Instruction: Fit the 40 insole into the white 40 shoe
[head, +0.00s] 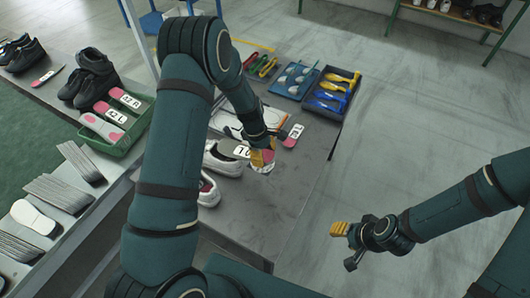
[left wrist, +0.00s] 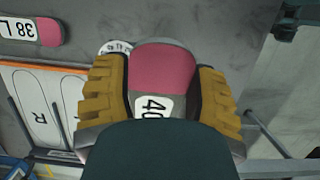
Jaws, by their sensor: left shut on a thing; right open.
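My left gripper (head: 262,154) is shut on a pink and grey insole, which it holds by both sides over the grey table. In the left wrist view this insole (left wrist: 163,68) lies between the yellow fingers (left wrist: 160,95), and its white label reads 40; its lower part is hidden by my gripper. A white shoe (head: 222,161) stands just left of the gripper. A second white shoe (head: 208,191) sits below it, partly hidden by my arm. My right gripper (head: 340,229) is open and empty, off to the right of the table.
A pink insole marked 38 L (left wrist: 35,30) lies on the table near the template board (left wrist: 25,105). A tool tray (head: 331,90) and a blue mat (head: 295,79) lie at the back. A green crate (head: 124,140) of insoles is at left. The table's front (head: 270,215) is clear.

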